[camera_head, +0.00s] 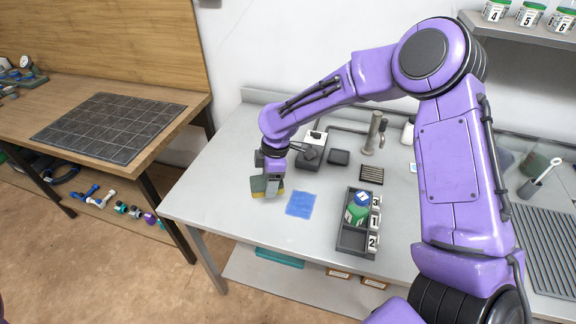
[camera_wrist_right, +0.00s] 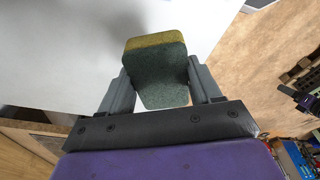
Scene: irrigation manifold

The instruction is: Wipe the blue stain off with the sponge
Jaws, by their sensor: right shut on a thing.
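The blue stain (camera_head: 301,204) is a square patch on the light grey counter, left of the numbered tray in the head view. The sponge (camera_head: 259,187), yellow and dark green, is in my right gripper (camera_head: 271,190), just left of the stain. The right wrist view shows the sponge (camera_wrist_right: 155,72) between the two grey fingers of the right gripper (camera_wrist_right: 158,90), which is shut on it. I cannot tell whether the sponge touches the counter.
A grey tray (camera_head: 343,238) with numbered slots holds a green and a blue item right of the stain. A tap (camera_head: 374,133), a dark block (camera_head: 339,157) and a small device (camera_head: 313,147) stand behind. The counter's left front corner is clear. A wooden table (camera_head: 190,101) stands left across a gap.

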